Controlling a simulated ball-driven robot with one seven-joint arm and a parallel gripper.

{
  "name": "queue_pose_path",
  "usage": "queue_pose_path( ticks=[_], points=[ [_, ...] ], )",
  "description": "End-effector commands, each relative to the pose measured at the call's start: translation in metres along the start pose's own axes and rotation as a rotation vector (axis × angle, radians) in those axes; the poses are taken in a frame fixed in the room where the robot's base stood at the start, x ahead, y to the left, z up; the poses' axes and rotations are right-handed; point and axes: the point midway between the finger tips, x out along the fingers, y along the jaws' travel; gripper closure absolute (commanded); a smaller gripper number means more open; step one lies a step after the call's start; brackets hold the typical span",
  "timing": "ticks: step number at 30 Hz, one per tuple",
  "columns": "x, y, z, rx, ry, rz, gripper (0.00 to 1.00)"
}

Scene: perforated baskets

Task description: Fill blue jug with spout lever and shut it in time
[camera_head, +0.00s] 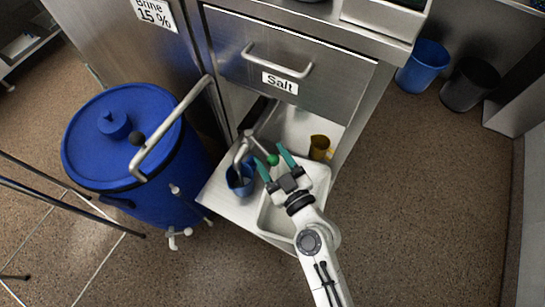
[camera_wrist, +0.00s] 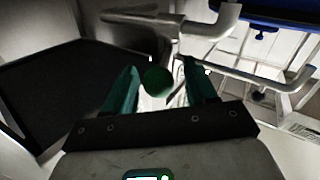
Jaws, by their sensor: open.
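The blue jug (camera_head: 239,187) stands upright on the pale shelf, under the curved metal spout (camera_head: 241,152). Its fill level is too small to tell. The spout lever ends in a green ball knob (camera_head: 272,160), which also shows in the wrist view (camera_wrist: 157,80). My gripper (camera_head: 270,155) is open, with its green fingers on either side of the knob. In the wrist view the knob appears between the fingertips (camera_wrist: 165,75), with gaps on both sides. Whether a finger touches it, I cannot tell.
A yellow-brown jug (camera_head: 320,148) stands right of the knob, by a white basin (camera_head: 275,215). A drawer marked Salt (camera_head: 285,75) is above. A large blue barrel (camera_head: 125,150) with a metal handle stands left. Blue (camera_head: 424,65) and black bins (camera_head: 470,85) stand far right; the right floor is clear.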

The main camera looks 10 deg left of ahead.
Motion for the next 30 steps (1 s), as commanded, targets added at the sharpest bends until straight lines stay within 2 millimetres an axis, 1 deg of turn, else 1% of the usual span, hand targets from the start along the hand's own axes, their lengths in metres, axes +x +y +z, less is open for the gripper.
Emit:
queue_pose_path(
  ticks=[4, 7, 11, 18, 21, 25, 30],
  points=[
    [-0.002, 0.0, 0.0, 0.0, 0.0, 0.001, 0.44],
    [-0.01, 0.0, 0.002, 0.0, 0.0, 0.002, 0.44],
    [-0.03, -0.001, 0.003, 0.0, -0.001, 0.001, 0.44],
    [-0.076, -0.002, 0.004, 0.001, -0.001, 0.0, 0.44],
    [-0.09, -0.002, 0.003, 0.001, -0.001, -0.002, 0.44],
    [-0.102, -0.001, 0.002, 0.0, 0.0, -0.001, 0.44],
    [-0.108, -0.001, 0.001, 0.0, 0.0, 0.0, 0.44]
  ],
)
